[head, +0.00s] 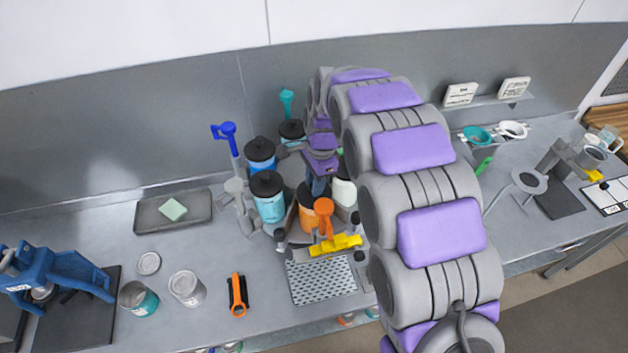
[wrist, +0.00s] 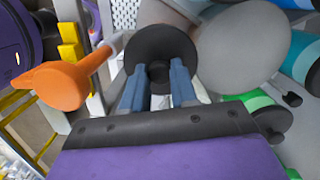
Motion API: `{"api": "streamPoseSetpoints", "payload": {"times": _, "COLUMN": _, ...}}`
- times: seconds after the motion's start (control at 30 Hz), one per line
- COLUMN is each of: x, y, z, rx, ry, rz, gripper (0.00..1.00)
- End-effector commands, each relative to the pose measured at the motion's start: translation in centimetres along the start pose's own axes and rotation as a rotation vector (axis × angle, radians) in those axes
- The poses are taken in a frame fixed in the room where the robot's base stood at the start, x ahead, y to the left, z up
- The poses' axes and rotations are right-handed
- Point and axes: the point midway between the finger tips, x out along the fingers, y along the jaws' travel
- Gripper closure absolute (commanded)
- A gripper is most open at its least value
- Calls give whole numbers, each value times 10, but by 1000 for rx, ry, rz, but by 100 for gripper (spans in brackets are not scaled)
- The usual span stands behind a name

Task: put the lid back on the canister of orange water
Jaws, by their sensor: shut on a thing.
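The canister of orange water (head: 307,219) stands among the other canisters near the middle of the bench in the head view, partly hidden by my arm and an orange crank. My gripper (head: 318,186) is pointed down at its top. In the wrist view my gripper (wrist: 160,80) has its blue fingers shut on the knob of a round black lid (wrist: 160,45). The orange water does not show there. I cannot tell whether the lid touches the canister's rim.
Black-lidded canisters, one light blue (head: 270,206) and one darker blue (head: 260,158), stand close on the left. The orange crank (head: 324,216) also shows in the wrist view (wrist: 62,85). A yellow part (head: 335,245) lies in front. The bench beside the grey tray (head: 143,216) has free room.

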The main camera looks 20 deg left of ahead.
Motion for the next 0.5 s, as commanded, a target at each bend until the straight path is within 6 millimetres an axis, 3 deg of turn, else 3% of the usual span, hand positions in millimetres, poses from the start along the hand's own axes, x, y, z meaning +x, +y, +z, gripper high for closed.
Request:
{"api": "streamPoseSetpoints", "payload": {"times": 0.4, "x": 0, "y": 0, "z": 0, "rx": 0, "ry": 0, "rz": 0, "gripper": 100}}
{"api": "streamPoseSetpoints", "payload": {"times": 0.43, "x": 0, "y": 0, "z": 0, "rx": 0, "ry": 0, "rz": 0, "gripper": 70}}
{"api": "streamPoseSetpoints", "payload": {"times": 0.5, "x": 0, "y": 0, "z": 0, "rx": 0, "ry": 0, "rz": 0, "gripper": 64}}
